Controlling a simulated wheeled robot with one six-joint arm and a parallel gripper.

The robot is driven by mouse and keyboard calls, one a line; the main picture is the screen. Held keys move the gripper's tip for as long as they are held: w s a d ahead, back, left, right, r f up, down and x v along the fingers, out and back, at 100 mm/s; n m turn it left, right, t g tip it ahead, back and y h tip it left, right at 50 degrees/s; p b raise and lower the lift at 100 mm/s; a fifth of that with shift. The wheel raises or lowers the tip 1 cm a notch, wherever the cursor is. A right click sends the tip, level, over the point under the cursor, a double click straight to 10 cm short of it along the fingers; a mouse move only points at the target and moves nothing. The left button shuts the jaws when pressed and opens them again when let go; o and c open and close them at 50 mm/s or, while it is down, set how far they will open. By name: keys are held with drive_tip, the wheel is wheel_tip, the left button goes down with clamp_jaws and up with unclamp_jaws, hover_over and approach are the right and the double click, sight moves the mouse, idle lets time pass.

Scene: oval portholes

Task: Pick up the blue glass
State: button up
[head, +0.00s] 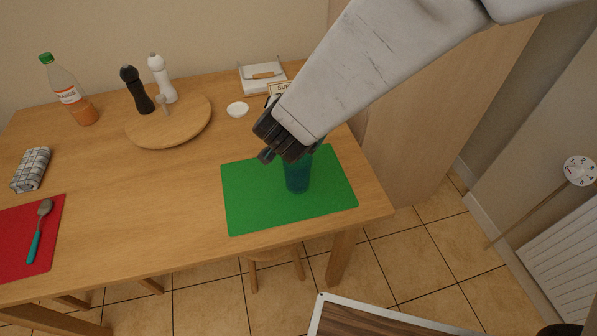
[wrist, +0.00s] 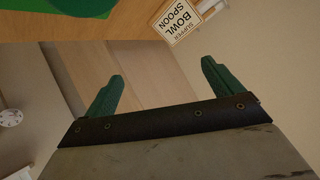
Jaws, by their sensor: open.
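The blue glass (head: 297,179) stands upright on the green mat (head: 245,205) near the table's right end. Its upper part is hidden behind my gripper (head: 279,154) in the head view. My gripper is open and empty, overlapping the glass's top in the picture; I cannot tell the gap between them. In the wrist view, the two green fingers of my gripper (wrist: 160,88) are spread apart with nothing between them. A dark green rounded shape at the top left there may be part of the glass; I cannot tell.
A round wooden board (head: 180,128) with a black mill (head: 136,90) and a white mill (head: 161,78) is at the back. A bottle (head: 70,92) stands at the left. A small white dish (head: 237,109) and a card reading SUPPER BOWL SPOON (wrist: 178,20) are behind the mat.

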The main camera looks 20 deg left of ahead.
sight(301, 155)
drive_tip(key=s+f+t+h, duration=0.3)
drive_tip(key=s+f+h, duration=0.3)
drive_tip(key=s+f, duration=0.25)
drive_tip(key=x, duration=0.7)
drive_tip(key=shift+a+f, duration=0.3)
drive_tip(key=shift+f, duration=0.05)
drive_tip(key=c, duration=1.2)
drive_tip(key=shift+w+r+m, duration=0.1)
drive_tip(key=shift+m, duration=0.2)
